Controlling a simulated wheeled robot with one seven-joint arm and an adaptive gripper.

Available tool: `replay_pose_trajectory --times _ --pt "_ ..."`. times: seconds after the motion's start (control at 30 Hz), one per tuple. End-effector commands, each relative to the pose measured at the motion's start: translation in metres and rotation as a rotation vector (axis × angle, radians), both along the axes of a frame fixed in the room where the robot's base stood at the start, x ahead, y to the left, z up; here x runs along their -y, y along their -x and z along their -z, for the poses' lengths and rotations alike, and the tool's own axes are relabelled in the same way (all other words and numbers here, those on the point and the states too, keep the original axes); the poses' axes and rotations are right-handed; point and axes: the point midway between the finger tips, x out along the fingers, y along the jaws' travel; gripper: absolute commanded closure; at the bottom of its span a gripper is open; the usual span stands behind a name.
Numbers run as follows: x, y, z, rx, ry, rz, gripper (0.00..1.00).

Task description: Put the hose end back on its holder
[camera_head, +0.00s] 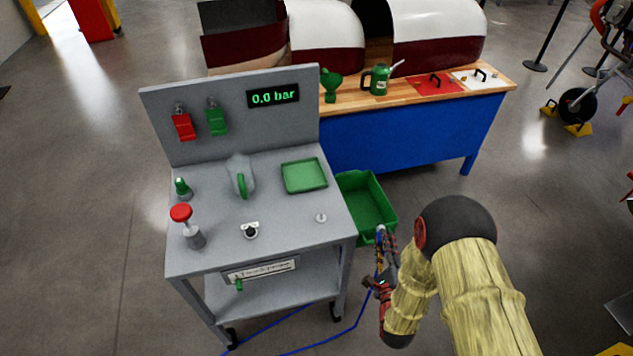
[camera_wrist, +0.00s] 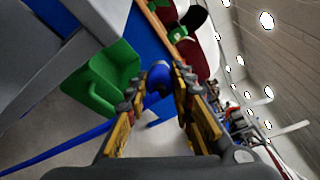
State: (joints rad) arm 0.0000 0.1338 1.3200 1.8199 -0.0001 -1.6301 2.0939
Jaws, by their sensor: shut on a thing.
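My gripper (camera_head: 383,258) hangs to the right of the grey cart, beside the green bin. In the wrist view its fingers (camera_wrist: 161,82) are closed around the blue hose end (camera_wrist: 158,76), with only part of the end showing between them. The blue hose (camera_wrist: 62,146) runs away to the lower left there; in the head view the hose (camera_head: 348,326) lies along the floor below the cart. The grey cart (camera_head: 290,235) carries several fittings, including a small white round fitting (camera_head: 321,218) near its right edge. I cannot tell which one is the hose holder.
The green bin (camera_head: 366,202) is at the cart's right side, close to my gripper. A green tray (camera_head: 304,176), a red-topped knob (camera_head: 181,213) and a 0.0 bar display (camera_head: 273,96) are on the cart. A blue workbench (camera_head: 410,135) stands behind. Floor is clear in front.

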Motion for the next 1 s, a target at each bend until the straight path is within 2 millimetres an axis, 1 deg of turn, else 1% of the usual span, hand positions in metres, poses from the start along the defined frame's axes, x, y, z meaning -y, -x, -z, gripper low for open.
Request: replay_pose_trajectory --times 0.03,0.57,0.6,0.8,0.9,1.0 --pt "0.000 0.000 -0.026 -0.013 0.000 0.001 1.00" --pt "0.000 0.000 -0.159 -0.171 0.000 0.001 1.00" --pt "0.000 -0.001 -0.169 -0.182 0.000 0.000 1.00" --pt "-0.001 -0.001 -0.213 -0.254 0.001 -0.001 1.00" --pt "-0.002 -0.003 -0.228 -0.287 0.001 -0.004 1.00" --pt "-0.004 -0.006 -0.239 -0.326 0.001 -0.008 1.00"
